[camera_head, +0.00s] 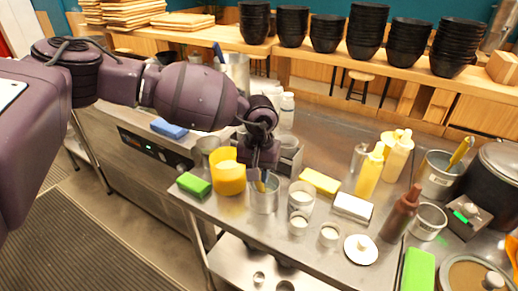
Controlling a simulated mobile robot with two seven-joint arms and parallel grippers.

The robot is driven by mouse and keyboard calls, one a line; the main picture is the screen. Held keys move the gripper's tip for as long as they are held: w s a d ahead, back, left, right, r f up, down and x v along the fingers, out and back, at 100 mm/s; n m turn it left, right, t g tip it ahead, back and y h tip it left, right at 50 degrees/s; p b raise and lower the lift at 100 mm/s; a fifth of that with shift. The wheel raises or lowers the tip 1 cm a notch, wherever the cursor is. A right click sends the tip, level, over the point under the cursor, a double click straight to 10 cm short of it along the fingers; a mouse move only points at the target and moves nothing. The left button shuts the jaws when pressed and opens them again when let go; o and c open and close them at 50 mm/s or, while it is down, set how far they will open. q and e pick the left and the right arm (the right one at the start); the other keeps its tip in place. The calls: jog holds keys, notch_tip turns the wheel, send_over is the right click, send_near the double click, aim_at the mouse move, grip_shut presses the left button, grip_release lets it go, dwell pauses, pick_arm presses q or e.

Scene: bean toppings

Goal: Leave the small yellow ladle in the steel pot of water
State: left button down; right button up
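My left gripper (263,168) comes in from the upper left and points down over a small steel pot (265,204) near the front edge of the steel counter. A narrow yellow piece (261,186), which looks like the small ladle's handle, shows at the pot's mouth just below the fingertips. I cannot tell whether the fingers are closed on it. The ladle's bowl and any water in the pot are hidden. Another steel pot (436,180) at the right holds a thing with a yellow handle (460,151). My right gripper is not in view.
A yellow cup (229,175) and a green sponge (194,185) stand close left of the pot. White containers (301,197), a yellow block (320,181) and squeeze bottles (369,171) crowd its right. Black bowl stacks (366,30) line the back shelf.

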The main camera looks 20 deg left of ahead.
pick_arm(q)
jog(key=c, duration=0.8)
grip_release()
jog(key=shift+c, duration=0.2)
notch_tip(320, 180, up, 11)
jog(key=shift+w+b, duration=0.15)
jog(key=shift+b, duration=0.25)
jog(key=shift+f, duration=0.1)
